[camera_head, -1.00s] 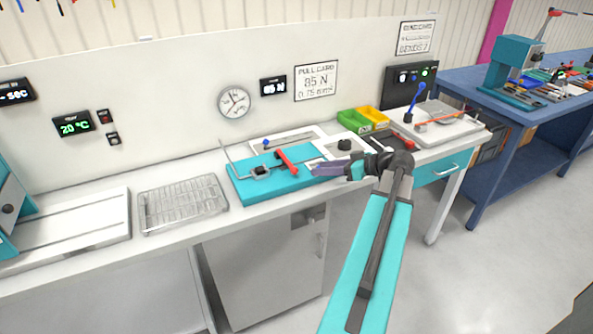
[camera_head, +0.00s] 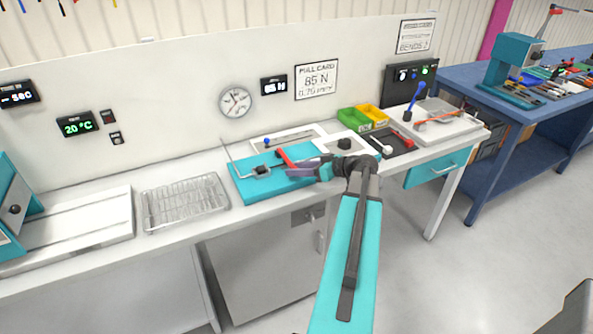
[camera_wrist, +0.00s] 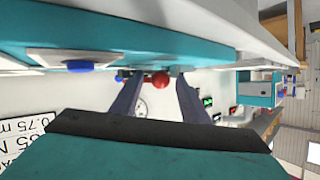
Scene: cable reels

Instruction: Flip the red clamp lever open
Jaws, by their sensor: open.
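The red clamp lever (camera_head: 284,157) stands on the teal fixture (camera_head: 243,188) on the white bench. My gripper (camera_head: 291,170) is over the right part of the fixture, close to the lever's right side, and hides its lower end. In the wrist view my gripper (camera_wrist: 158,84) is open, with its two fingers apart. A round red end (camera_wrist: 160,80), which looks like the lever's, shows between the fingertips. I cannot tell whether either finger touches it.
A wire rack (camera_head: 184,203) lies left of the fixture. Green (camera_head: 353,119) and yellow (camera_head: 374,114) bins stand to the right, behind a dark tray (camera_head: 393,139). A thin upright arm (camera_head: 229,152) rises at the fixture's left. A blue knob (camera_wrist: 80,66) shows in the wrist view.

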